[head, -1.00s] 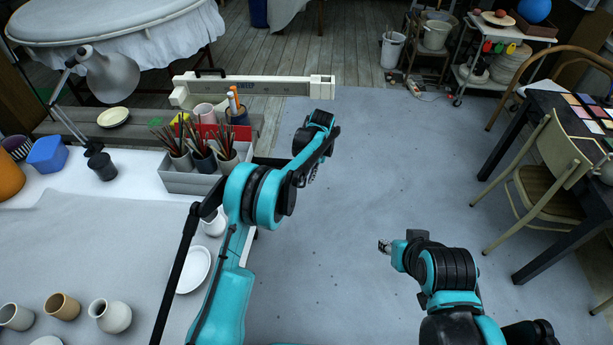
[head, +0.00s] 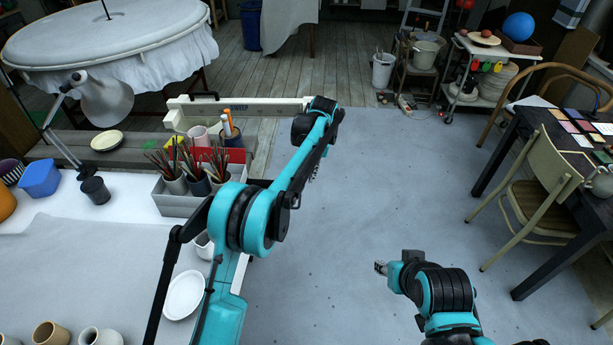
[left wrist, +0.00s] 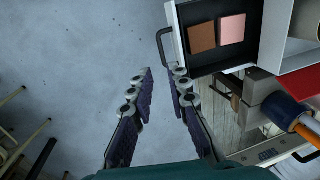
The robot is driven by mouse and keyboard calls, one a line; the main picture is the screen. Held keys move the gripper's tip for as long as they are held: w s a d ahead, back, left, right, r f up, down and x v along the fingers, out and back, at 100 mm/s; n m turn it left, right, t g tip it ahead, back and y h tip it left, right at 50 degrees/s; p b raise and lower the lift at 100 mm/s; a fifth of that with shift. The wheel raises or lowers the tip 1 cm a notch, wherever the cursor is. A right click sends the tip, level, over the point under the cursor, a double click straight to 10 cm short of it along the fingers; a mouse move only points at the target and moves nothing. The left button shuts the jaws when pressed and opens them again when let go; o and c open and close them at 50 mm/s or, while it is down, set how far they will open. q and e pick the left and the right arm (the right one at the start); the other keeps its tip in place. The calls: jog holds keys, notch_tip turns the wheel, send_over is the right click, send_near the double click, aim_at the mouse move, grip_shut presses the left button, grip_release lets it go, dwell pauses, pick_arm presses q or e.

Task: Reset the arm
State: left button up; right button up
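My left arm reaches up past the right edge of the white table. My right gripper (head: 380,267) is at the lower middle, over the floor and pointing left. It is too small to tell whether it is open or shut.
Left of my left arm, a grey caddy (head: 178,204) holds several cups of brushes on the white table (head: 80,265). An open drawer (left wrist: 208,62) with a brown and a pink tile lies close right of my left gripper. A chair (head: 545,195) stands right; the middle floor is clear.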

pick_arm(q)
jog(key=s+a+r+t+h, duration=0.1)
jog(key=s+a+r+t, duration=0.1)
jog(key=s+a+r, duration=0.45)
jog(key=s+a+r+t, duration=0.1)
jog(key=s+a+r, duration=0.2)
jog(key=s+r, duration=0.5)
jog(key=s+a+f+t, duration=0.2)
jog(key=s+a+f, duration=0.1)
jog(key=s, duration=0.7)
jog(key=s+a+f+t+h, duration=0.1)
jog(key=s+a+f+t, duration=0.1)
jog(key=s, duration=0.9)
jog(key=shift+s+a+f+n, duration=0.15)
jog(key=shift+a+f+n, duration=0.25)
jog(key=shift+f, duration=0.45)
